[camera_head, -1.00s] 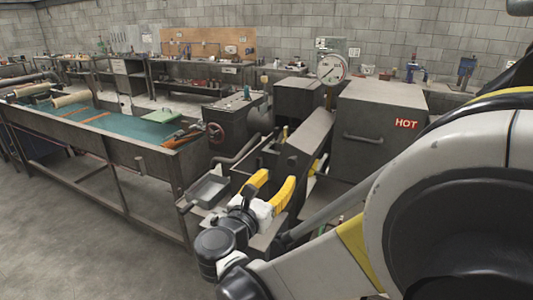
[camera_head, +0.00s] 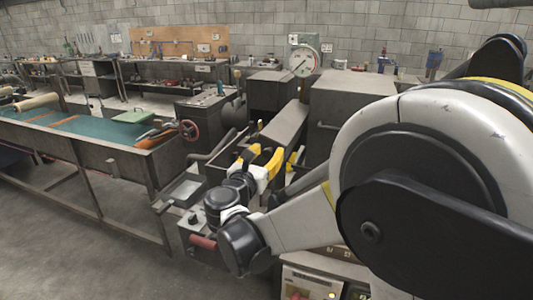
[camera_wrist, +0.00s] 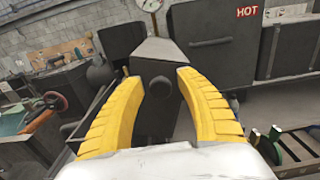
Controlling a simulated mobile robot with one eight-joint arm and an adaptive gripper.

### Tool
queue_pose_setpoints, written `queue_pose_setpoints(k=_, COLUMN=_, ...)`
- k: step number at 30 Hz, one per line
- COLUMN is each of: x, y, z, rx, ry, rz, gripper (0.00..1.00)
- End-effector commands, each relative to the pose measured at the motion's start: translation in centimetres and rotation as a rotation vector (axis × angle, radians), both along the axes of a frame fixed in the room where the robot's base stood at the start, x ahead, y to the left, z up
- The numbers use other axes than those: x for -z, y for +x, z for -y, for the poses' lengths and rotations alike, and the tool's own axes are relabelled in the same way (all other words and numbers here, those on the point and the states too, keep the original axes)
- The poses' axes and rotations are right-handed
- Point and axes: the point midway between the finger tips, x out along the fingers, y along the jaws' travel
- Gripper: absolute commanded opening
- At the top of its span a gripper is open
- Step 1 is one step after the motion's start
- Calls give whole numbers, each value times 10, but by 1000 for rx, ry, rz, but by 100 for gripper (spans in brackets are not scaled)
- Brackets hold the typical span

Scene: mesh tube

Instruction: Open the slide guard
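My gripper (camera_head: 262,160) is open and empty, its two yellow fingers spread apart before the dark machine. In the wrist view, my gripper (camera_wrist: 157,77) has a fingertip on each side of a round dark knob (camera_wrist: 160,87) on the machine's front. The knob shows between the fingers; whether they touch it I cannot tell. A grey sloping cover (camera_wrist: 158,49), which looks like the slide guard, is above and behind the knob. The cover (camera_head: 283,126) also shows in the head view, beyond the fingers. The knob is not clear in the head view.
A long bench with a teal bed (camera_head: 85,127) stands at the left. A red-rimmed handwheel (camera_head: 188,130) and a small grey tray (camera_head: 183,189) are near my gripper.

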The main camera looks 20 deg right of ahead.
Motion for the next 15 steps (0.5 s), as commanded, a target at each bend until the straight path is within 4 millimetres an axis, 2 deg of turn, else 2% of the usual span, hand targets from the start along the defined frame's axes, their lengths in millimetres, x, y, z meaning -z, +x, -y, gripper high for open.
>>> queue_pose_setpoints(k=1, x=0, y=0, z=0, rx=0, ry=0, rz=0, gripper=25)
queue_pose_setpoints(k=3, x=0, y=0, z=0, rx=0, ry=0, rz=0, gripper=3)
queue_pose_setpoints(k=4, x=0, y=0, z=0, rx=0, ry=0, rz=0, gripper=0)
queue_pose_setpoints(k=10, x=-5, y=3, z=-5, rx=-1, ry=-34, rz=-25, gripper=0)
queue_pose_setpoints(k=15, x=-19, y=17, z=-24, rx=-2, ry=-187, rz=-135, gripper=0)
